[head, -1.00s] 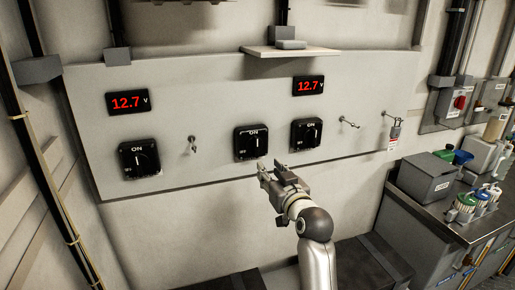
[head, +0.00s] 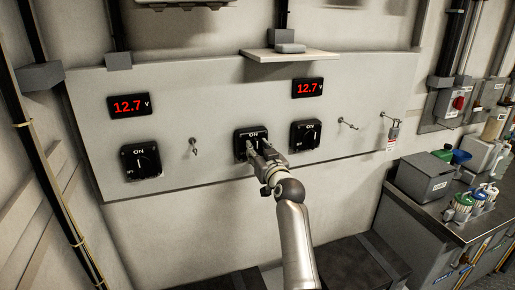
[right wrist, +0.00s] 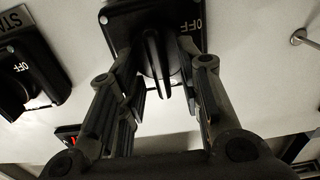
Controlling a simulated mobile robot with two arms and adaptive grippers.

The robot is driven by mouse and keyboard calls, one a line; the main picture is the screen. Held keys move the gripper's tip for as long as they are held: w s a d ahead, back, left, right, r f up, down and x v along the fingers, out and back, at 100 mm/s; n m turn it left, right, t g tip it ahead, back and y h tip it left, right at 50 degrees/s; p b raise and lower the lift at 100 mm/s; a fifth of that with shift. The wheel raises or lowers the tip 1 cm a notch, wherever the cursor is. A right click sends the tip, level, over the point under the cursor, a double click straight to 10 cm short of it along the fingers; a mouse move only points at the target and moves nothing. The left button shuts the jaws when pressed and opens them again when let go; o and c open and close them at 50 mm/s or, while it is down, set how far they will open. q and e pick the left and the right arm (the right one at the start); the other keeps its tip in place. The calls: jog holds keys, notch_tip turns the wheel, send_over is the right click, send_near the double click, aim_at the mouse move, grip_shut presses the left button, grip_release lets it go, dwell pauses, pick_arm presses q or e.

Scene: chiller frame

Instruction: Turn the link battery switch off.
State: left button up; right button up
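The middle black rotary switch (head: 241,137) on the grey wall panel has ON at its top; I take it as the link switch, though its name is not legible. Its knob (right wrist: 154,65) runs roughly up and down in the right wrist view, with OFF to its right. My right gripper (head: 257,149) is at this switch, pointing at the panel. In the right wrist view its fingers (right wrist: 158,75) are apart, one on each side of the knob, with gaps visible. The fingers partly hide the switch in the head view. My left gripper is not in view.
Similar switches sit left (head: 141,161) and right (head: 305,135) on the panel (head: 215,100), below two red 12.7 V displays. A shelf (head: 290,54) juts out above. A cluttered counter (head: 465,225) stands at right.

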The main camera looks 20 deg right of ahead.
jog(key=shift+w, duration=0.3)
grip_shut()
